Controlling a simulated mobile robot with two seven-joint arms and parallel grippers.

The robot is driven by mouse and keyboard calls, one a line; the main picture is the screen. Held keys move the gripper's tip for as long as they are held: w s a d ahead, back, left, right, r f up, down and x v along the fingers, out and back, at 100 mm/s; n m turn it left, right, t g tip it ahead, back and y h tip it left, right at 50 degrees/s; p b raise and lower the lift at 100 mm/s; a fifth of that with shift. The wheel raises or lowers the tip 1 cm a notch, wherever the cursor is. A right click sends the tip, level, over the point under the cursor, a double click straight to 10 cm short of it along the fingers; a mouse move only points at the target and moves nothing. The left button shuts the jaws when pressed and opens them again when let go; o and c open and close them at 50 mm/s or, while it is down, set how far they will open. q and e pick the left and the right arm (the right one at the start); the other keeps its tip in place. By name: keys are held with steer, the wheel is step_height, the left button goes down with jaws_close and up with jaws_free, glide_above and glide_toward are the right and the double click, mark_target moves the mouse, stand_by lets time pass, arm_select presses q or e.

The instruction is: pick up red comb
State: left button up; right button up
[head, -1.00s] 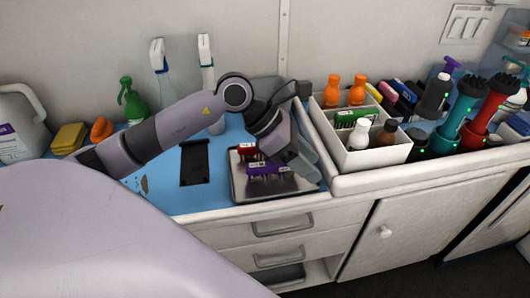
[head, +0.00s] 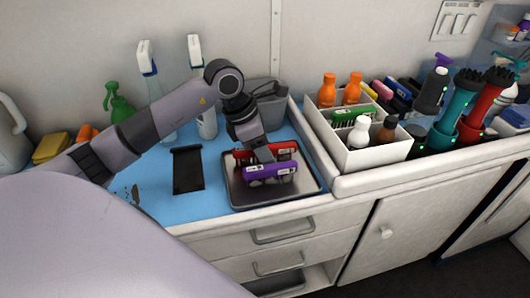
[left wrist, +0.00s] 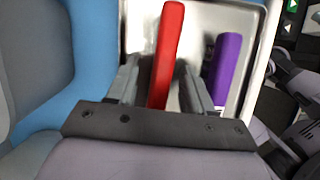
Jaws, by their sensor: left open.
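The red comb (head: 280,149) lies in the metal tray (head: 238,197) on the blue counter, behind a purple comb (head: 270,171). My left gripper (head: 264,156) is down at the tray, over the red comb. In the left wrist view the red comb (left wrist: 168,50) runs between the two open fingers of my left gripper (left wrist: 160,90), closer to the left finger. The purple comb (left wrist: 225,70) lies outside the right finger. The near end of the red comb is hidden by the gripper body.
A white divided caddy (head: 375,155) with bottles stands right of the tray. A black flat item (head: 188,168) lies to its left. A grey container (head: 262,105) and spray bottles stand behind. The counter's front edge is close to the tray.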

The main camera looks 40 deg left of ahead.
arm_select(q)
steer(key=shift+f, duration=0.2)
jaws_close()
steer(key=shift+r, duration=0.1)
step_height(320, 180, up, 20)
steer(key=p, duration=0.1)
steer(key=shift+p, duration=0.35)
steer(key=c, duration=0.9)
jaws_free()
steer(key=shift+c, duration=0.2)
